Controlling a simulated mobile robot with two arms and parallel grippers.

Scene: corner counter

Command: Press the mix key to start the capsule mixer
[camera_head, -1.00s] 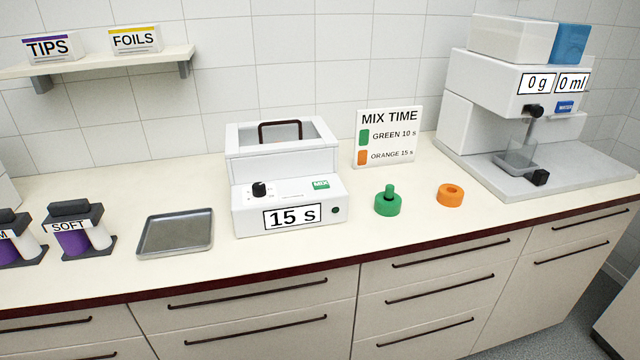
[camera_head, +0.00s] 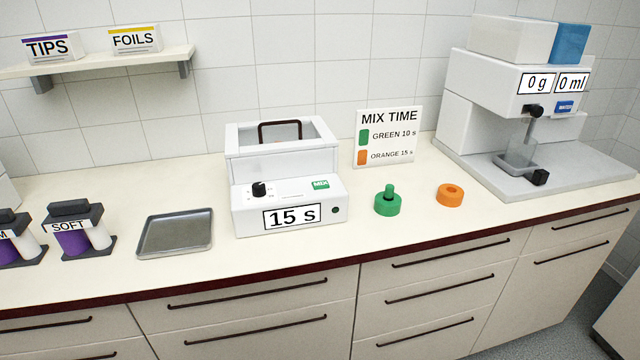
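The capsule mixer (camera_head: 288,205) is a white box on the counter, left of the picture's middle. Its clear-topped lid with a dark handle (camera_head: 280,130) looks closed. The green MIX key (camera_head: 320,185) is on the right of its sloped front panel. A black knob (camera_head: 259,189) is on the left of the panel. The display (camera_head: 291,217) reads 15 s. A small dark green round spot (camera_head: 336,210) is right of the display. Neither of my grippers is in view.
A mix time sign (camera_head: 388,138) stands behind a green capsule part (camera_head: 388,202) and an orange ring (camera_head: 450,195). A metal tray (camera_head: 176,233) and a SOFT dispenser (camera_head: 76,232) are to the left. A white dispensing machine (camera_head: 500,90) stands at right. Counter in front of the mixer is clear.

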